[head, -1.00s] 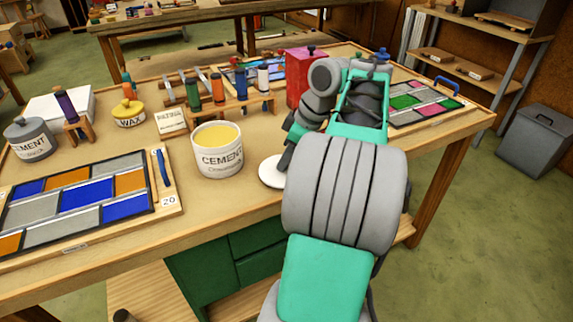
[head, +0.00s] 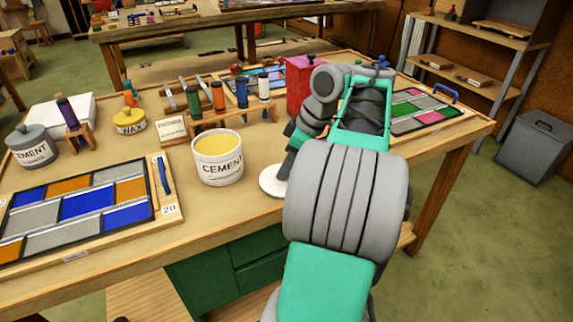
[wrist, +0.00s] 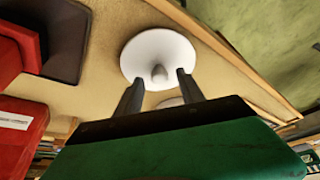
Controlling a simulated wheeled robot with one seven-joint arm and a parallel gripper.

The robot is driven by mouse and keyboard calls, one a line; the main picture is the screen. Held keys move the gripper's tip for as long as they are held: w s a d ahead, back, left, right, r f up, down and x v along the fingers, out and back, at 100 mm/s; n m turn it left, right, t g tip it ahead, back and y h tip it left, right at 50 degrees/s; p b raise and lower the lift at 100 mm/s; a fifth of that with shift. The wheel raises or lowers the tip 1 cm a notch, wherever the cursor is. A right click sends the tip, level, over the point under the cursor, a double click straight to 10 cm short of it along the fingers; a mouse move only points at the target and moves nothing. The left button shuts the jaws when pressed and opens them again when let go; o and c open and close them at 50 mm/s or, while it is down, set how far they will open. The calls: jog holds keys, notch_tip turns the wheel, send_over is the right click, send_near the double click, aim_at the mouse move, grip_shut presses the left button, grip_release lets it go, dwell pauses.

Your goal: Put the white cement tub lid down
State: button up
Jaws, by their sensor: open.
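The white cement tub lid (head: 271,181) lies on the bench top just right of the open cement tub (head: 218,160), partly hidden by my arm in the head view. The wrist view shows the round lid (wrist: 148,52) with its knob (wrist: 159,73) facing me. My gripper (wrist: 157,84) is open, with one finger on each side of the knob and a gap to it. In the head view my gripper (head: 283,172) is mostly hidden behind my arm. The tub is white, lettered CEMENT, with yellowish content showing.
A leaded panel (head: 88,205) on a board is at the left. A grey cement tub (head: 32,148), a yellow wax tin (head: 130,122), a rack of coloured tools (head: 230,112) and a red container (head: 300,88) stand farther back. The bench's front edge is close to the lid.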

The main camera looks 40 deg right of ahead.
jog(key=p+v, duration=0.6)
jog(key=v, duration=0.5)
jog(key=w+a+r+m+p, duration=0.15)
jog(key=w+a, duration=0.25)
jog(key=a, duration=0.5)
jog(key=w+a+m+p, duration=0.15)
jog(key=w+a, duration=0.25)
jog(key=a, duration=0.5)
jog(key=s+a+f+m+h+p, duration=0.1)
jog(key=s+a+f+p, duration=0.1)
jog(key=a, duration=0.4)
jog(key=s+a+f+m+h+p, duration=0.1)
jog(key=s+a+f+p, duration=0.1)
jog(key=s+a+f, duration=0.3)
jog(key=shift+s+a+m+g, duration=0.35)
jog(key=shift+s+a, duration=0.25)
jog(key=shift+s, duration=0.35)
jog(key=shift+r, duration=0.1)
jog(key=shift+c, duration=0.6)
